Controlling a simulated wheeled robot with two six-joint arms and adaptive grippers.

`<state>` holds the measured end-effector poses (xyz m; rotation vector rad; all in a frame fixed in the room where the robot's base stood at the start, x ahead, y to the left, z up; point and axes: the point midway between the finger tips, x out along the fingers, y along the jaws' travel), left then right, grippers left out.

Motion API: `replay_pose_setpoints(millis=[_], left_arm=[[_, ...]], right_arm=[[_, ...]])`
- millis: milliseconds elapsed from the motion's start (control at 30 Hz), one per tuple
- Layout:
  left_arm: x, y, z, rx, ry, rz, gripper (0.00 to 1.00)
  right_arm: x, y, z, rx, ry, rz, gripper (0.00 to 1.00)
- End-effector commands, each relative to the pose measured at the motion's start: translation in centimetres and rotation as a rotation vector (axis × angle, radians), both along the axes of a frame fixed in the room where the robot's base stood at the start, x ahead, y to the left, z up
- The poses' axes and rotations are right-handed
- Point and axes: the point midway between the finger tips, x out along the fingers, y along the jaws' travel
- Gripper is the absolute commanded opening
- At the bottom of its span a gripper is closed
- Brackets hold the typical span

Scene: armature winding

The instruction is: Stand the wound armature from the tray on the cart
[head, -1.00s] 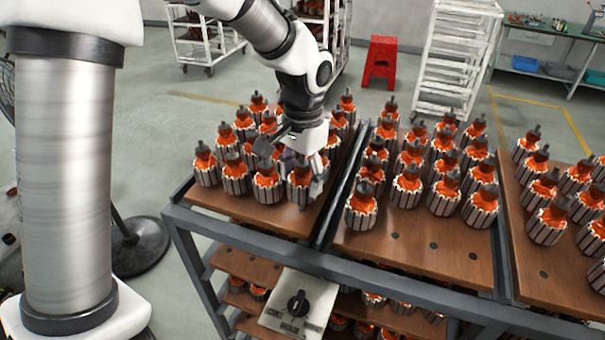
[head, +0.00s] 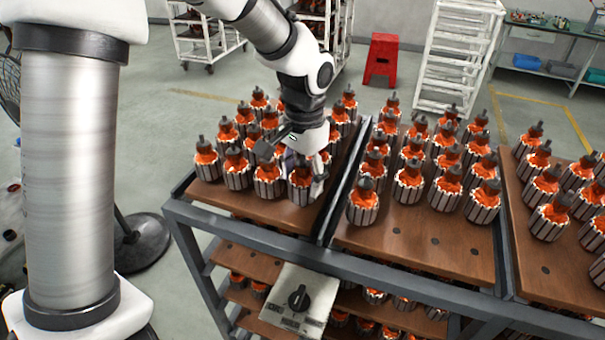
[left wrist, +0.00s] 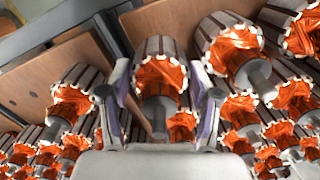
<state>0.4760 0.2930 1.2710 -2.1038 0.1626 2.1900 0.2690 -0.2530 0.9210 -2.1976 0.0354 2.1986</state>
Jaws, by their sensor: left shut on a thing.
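My left gripper (head: 293,168) is over the front right of the cart's left wooden board (head: 250,208). It is shut on a wound armature (head: 301,190) with orange windings, a dark-striped core and a shaft. The armature is upright, its base at or very near the board; exact contact is hard to tell. The left wrist view shows this armature (left wrist: 160,72) between the two finger pads. Its top is partly hidden by the gripper in the head view. My right gripper is not in view.
Other armatures stand close by, including one just left (head: 267,182). A middle board (head: 420,240) has bare front holes, and a right board (head: 535,265) lies beyond it. A red stool (head: 382,58) stands behind.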

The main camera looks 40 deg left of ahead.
Motion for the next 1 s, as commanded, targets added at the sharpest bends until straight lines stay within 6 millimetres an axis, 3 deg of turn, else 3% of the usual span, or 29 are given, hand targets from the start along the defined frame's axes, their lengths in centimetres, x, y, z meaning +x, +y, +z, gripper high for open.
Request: replay_pose_setpoints(millis=[1000], left_arm=[[0.0,0.0,-0.99,0.0,0.0,0.0,0.0]], right_arm=[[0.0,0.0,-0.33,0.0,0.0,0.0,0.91]])
